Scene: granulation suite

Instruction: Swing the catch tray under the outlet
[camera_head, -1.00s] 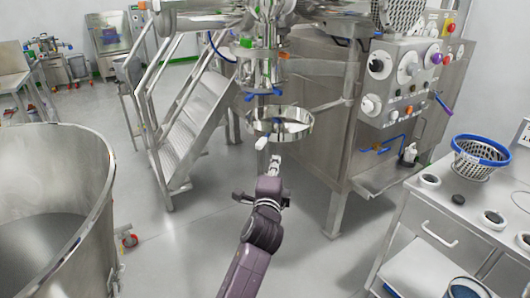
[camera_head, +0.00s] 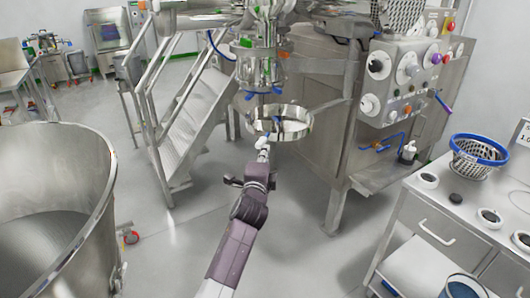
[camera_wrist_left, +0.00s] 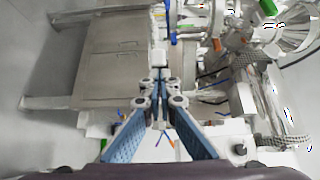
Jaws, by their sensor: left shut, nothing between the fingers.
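The catch tray (camera_head: 298,131) is a round, shiny steel pan on a bracket reaching in from the machine on the right. It hangs below the steel outlet (camera_head: 258,72), with its middle slightly to the right of it in the head view. A small white grip sits at its near left edge. My left gripper (camera_head: 263,150) is shut and empty, right at this grip. Whether they touch I cannot tell. In the left wrist view, the gripper (camera_wrist_left: 160,92) shows its fingers together, with a white block (camera_wrist_left: 159,57) just beyond the tips. My right gripper is out of view.
Steel steps (camera_head: 190,125) stand left of the outlet. A large steel bowl (camera_head: 105,205) fills the left foreground. The control panel (camera_head: 405,80) is on the right, above a bench (camera_head: 420,205) with a blue-rimmed basket (camera_head: 478,158). The floor between is clear.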

